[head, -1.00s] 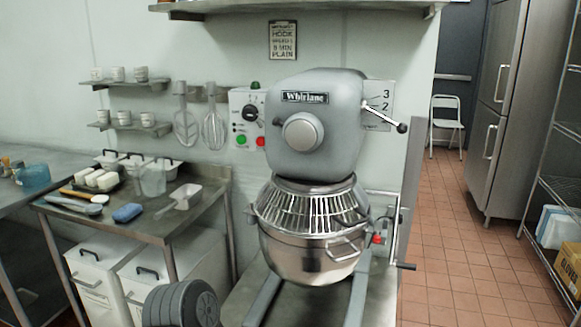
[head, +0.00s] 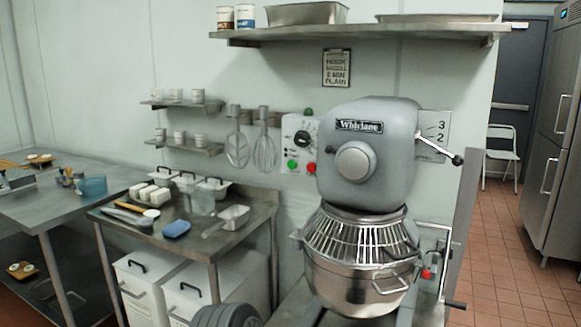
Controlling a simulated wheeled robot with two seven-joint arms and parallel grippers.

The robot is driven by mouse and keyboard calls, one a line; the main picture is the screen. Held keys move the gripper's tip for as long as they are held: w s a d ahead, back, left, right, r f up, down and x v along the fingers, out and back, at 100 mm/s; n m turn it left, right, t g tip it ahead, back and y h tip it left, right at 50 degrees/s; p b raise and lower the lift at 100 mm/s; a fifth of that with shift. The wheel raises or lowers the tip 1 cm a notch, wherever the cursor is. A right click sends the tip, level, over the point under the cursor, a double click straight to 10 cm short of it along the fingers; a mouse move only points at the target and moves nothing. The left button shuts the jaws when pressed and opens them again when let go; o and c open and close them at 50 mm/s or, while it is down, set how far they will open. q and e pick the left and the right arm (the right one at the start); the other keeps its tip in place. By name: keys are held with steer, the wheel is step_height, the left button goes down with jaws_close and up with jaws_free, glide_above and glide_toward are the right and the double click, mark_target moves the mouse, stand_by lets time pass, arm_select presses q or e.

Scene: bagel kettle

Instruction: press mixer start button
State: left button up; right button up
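The grey stand mixer (head: 372,150) stands against the wall right of centre, with its wire guard and steel bowl (head: 358,284) below. To its left on the wall is a white control panel (head: 299,146). The panel has a dark dial (head: 301,139), a green button (head: 292,165) at lower left and a red button (head: 311,168) at lower right. Neither of my grippers is in view.
A steel table (head: 262,206) with tubs, a scoop and a blue sponge stands left of the mixer. White bins (head: 150,282) sit under it. A shelf (head: 370,32) runs above the mixer. Tiled floor (head: 490,255) is open at the right.

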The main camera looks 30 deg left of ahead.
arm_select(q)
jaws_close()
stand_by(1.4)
